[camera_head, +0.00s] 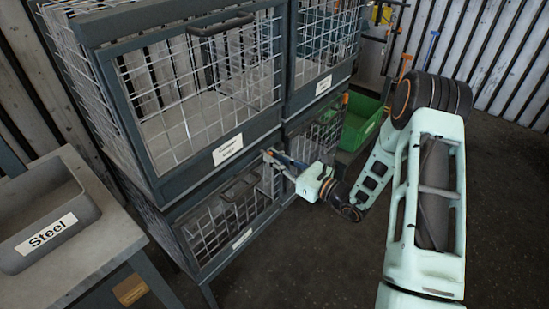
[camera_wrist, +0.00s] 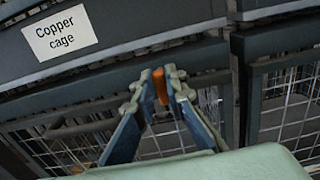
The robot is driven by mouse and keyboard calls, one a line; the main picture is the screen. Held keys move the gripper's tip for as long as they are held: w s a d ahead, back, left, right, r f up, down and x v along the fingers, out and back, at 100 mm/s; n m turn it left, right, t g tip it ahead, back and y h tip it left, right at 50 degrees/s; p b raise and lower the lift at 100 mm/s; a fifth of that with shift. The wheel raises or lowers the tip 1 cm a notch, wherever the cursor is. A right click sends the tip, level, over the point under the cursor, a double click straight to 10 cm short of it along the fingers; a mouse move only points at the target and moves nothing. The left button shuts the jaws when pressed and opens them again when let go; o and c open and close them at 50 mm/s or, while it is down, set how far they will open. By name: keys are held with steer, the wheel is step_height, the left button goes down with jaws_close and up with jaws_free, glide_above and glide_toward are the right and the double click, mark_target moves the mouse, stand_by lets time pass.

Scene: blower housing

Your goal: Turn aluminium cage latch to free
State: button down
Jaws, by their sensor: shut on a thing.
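My gripper (camera_head: 270,155) reaches the upper right corner of the lower left wire cage (camera_head: 228,222). In the wrist view my gripper (camera_wrist: 161,82) is shut on a small orange latch (camera_wrist: 160,86), with one blue-grey finger on each side of it. The latch stands roughly upright in that picture, at the top frame of the lower cage, just below the cage labelled "Copper cage" (camera_wrist: 60,33). The lower cage's own label (camera_head: 242,238) is too small to read, so I cannot confirm that it is the aluminium cage.
A large upper cage (camera_head: 200,110) stands directly above. More cages (camera_head: 318,137) stand to the right, with another orange piece (camera_head: 345,97) and a green bin (camera_head: 360,121). A grey tray labelled "Steel" (camera_head: 47,232) is on a table at left. Open floor lies at front right.

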steer(key=shift+m, duration=0.4)
steer(key=m+p, duration=0.4)
steer(key=m, duration=0.4)
steer(key=m+p, duration=0.4)
steer(key=m, duration=0.5)
steer(key=shift+d+f, duration=0.1)
steer(key=shift+f, duration=0.1)
stand_by(0.4)
steer(key=c, duration=2)
jaws_free()
steer(key=shift+o, duration=0.2)
